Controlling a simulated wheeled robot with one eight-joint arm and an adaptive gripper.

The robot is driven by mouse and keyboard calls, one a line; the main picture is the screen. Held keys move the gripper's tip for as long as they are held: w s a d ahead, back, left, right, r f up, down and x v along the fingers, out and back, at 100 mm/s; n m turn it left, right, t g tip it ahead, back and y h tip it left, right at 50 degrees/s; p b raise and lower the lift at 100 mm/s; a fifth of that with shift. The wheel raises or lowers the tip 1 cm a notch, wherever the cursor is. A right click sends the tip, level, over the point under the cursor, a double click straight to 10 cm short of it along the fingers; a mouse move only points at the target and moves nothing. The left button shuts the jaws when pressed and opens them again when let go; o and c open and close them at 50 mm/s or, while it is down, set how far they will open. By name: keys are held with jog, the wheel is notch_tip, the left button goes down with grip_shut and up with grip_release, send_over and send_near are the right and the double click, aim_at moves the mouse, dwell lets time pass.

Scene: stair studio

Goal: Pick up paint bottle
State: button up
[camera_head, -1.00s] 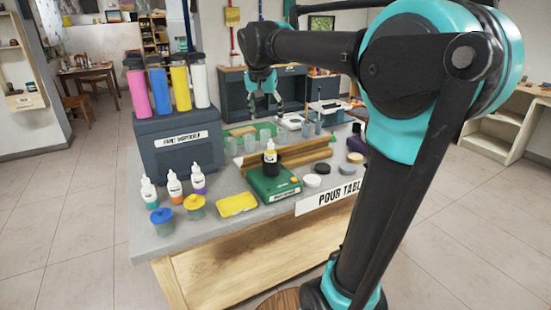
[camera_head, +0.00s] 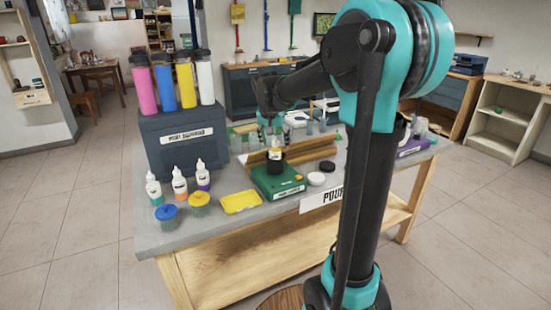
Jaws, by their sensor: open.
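Several paint bottles stand on the grey-topped table. Three small white squeeze bottles stand at the left: one with a teal base (camera_head: 153,189), one with an orange label (camera_head: 179,185) and one with a purple base (camera_head: 203,175). A dark cup-like holder with a white-topped bottle (camera_head: 276,155) stands on the green scale (camera_head: 283,187). Tall pink (camera_head: 143,88), blue (camera_head: 165,86), yellow (camera_head: 185,82) and white (camera_head: 205,82) bottles stand on the dark dispenser box (camera_head: 182,140). My gripper (camera_head: 270,124) is open and apart, above the table behind the scale; its fingertips are small and partly hidden.
Blue-lidded (camera_head: 167,217) and yellow-lidded (camera_head: 200,202) jars and a yellow tray (camera_head: 240,201) stand near the table's front edge. Wooden rails (camera_head: 312,150) lie behind the scale. Clear cups stand further back. White and black discs (camera_head: 316,179) lie right of the scale.

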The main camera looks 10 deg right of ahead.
jog(key=shift+x, duration=1.1)
grip_shut()
